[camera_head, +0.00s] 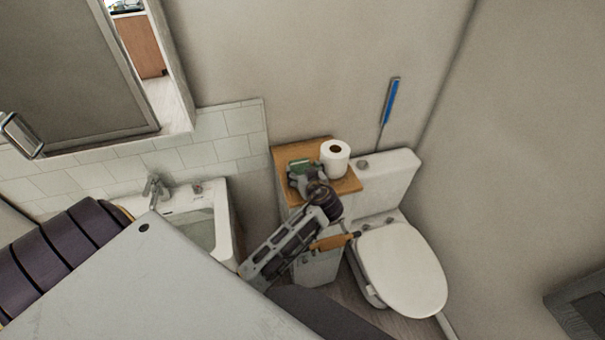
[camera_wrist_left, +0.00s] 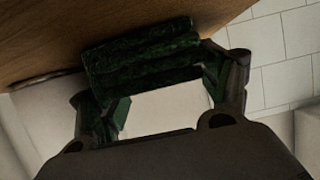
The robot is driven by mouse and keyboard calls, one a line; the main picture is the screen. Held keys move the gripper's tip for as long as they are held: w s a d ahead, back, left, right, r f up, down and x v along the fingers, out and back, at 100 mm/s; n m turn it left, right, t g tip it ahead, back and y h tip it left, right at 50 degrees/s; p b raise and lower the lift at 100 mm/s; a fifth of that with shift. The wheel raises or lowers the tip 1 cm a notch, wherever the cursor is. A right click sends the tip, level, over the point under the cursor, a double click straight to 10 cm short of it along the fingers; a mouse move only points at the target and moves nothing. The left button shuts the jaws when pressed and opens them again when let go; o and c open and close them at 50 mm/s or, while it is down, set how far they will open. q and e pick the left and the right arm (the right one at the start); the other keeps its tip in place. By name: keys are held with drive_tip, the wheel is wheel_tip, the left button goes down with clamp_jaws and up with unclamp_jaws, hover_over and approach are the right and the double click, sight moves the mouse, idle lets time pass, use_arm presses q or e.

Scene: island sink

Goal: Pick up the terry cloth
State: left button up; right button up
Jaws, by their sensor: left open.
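The green terry cloth (camera_head: 303,163) lies folded on the wooden top beside the toilet roll. In the left wrist view the cloth (camera_wrist_left: 142,58) looks dark green and ribbed and spans the space across the fingertips. My left gripper (camera_head: 305,181) is at the near side of the cloth and covers part of it. In the wrist view its two fingers (camera_wrist_left: 162,88) are apart, one at each end of the cloth. I cannot tell whether they touch it. My right gripper is not in view.
A toilet roll (camera_head: 335,157) stands right of the cloth on the wooden top (camera_head: 349,186). A toilet (camera_head: 402,268) is to the right, with a blue-handled brush (camera_head: 390,103) behind. A sink (camera_head: 222,222) is to the left. An orange-handled item (camera_head: 332,242) is below my gripper.

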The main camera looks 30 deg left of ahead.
sight(303, 172)
use_arm(q)
drive_tip(key=c, duration=0.6)
drive_tip(key=shift+c, duration=0.3)
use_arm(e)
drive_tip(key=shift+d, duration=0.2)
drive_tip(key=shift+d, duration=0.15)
use_arm(q)
wheel_tip(303, 172, up, 16)
drive_tip(key=shift+b, duration=1.2)
wheel_tip(303, 172, up, 2)
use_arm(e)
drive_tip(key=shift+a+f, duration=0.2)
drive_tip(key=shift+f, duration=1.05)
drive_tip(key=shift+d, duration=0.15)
